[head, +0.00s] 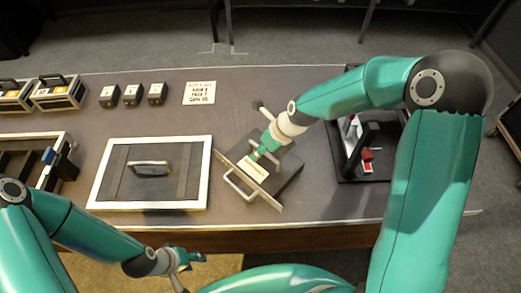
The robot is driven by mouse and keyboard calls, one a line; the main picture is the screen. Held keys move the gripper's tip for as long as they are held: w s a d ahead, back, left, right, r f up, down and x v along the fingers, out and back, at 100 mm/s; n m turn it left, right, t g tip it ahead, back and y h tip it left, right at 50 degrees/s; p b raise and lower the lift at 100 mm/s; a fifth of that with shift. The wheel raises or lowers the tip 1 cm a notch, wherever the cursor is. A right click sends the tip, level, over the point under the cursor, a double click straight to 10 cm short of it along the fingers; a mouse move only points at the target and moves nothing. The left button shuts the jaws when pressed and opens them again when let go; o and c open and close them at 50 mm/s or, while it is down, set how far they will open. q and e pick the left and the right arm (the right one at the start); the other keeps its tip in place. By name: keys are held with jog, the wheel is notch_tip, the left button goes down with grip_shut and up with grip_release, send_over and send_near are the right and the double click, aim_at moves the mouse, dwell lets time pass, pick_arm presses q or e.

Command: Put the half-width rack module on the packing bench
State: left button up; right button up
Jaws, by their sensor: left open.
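The half-width rack module (282,178), a dark box with a pale front plate and a silver handle, is on or just above the grey bench (240,115), turned at an angle. I cannot tell whether it touches the top. My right gripper (258,156) reaches down over the module from the right, its tips at the label on the front plate. The arm hides part of the module, and the finger gap does not show. My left gripper (190,258) is open and empty, low in front of the bench's front edge, away from the module.
A white-framed dark panel with a handle (111,188) lies left of the module. A black fixture with red parts (380,172) stands to the right. A tray (28,143) is at the far left. Small black blocks (132,95) and a printed card (199,93) sit behind.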

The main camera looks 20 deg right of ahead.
jog(key=v, duration=1.2)
jog(key=shift+s, duration=0.1)
